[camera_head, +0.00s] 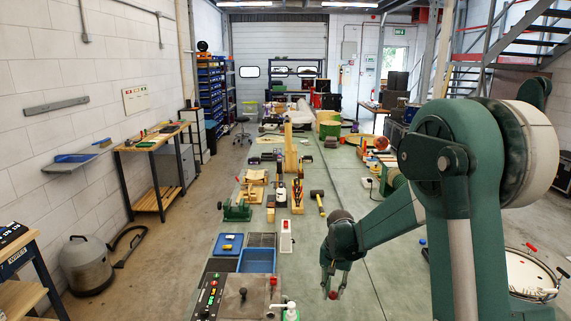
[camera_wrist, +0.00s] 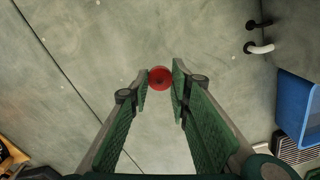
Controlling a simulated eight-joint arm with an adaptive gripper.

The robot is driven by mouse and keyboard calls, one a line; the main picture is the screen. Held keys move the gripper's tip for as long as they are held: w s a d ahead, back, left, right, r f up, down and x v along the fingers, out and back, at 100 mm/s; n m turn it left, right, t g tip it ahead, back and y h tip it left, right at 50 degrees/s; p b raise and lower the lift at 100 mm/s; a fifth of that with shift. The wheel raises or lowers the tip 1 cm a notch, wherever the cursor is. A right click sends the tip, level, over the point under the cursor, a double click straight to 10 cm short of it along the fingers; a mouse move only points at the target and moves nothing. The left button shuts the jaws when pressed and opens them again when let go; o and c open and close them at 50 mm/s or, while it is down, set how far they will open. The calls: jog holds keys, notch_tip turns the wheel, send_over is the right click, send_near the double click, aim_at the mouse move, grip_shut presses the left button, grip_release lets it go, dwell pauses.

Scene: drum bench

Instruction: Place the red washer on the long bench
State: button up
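The red washer (camera_head: 334,294) is a small red disc between my gripper's fingertips; in the wrist view it shows as a round red face (camera_wrist: 160,78) with a dark centre. My gripper (camera_head: 334,288) points down over the near part of the long bench (camera_head: 345,240), a grey-green surface with a dark seam. In the wrist view the two green fingers (camera_wrist: 160,80) meet the washer's left and right sides, so my gripper looks shut on it. The gap between washer and bench cannot be judged exactly.
A blue bin (camera_head: 257,260) and a dark control panel (camera_head: 209,296) lie left of my gripper. A mallet (camera_head: 318,201) lies farther back. The bench around the washer is bare.

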jog(key=shift+w+d+f+n, duration=0.15)
jog(key=shift+d+f+n, duration=0.1)
jog(key=shift+d+n, duration=0.5)
jog(key=shift+w+d+f+n, duration=0.1)
jog(key=shift+d+f+n, duration=0.15)
jog(key=shift+d+n, duration=0.5)
jog(key=shift+w+d+f+n, duration=0.15)
jog(key=shift+d+f+n, duration=0.1)
jog(key=shift+d+n, duration=0.5)
jog(key=shift+a, duration=0.1)
jog(key=s+a+r+p, duration=0.2)
jog(key=a, duration=0.6)
jog(key=s+a+r+p, duration=0.2)
jog(key=a+r+p, duration=0.1)
jog(key=a, duration=0.5)
jog(key=shift+s+a+r, duration=0.2)
jog(key=shift+s+r, duration=0.15)
jog(key=shift+f, duration=3.15)
jog(key=shift+f, duration=0.1)
jog(key=shift+f, duration=1.75)
jog(key=shift+f, duration=0.2)
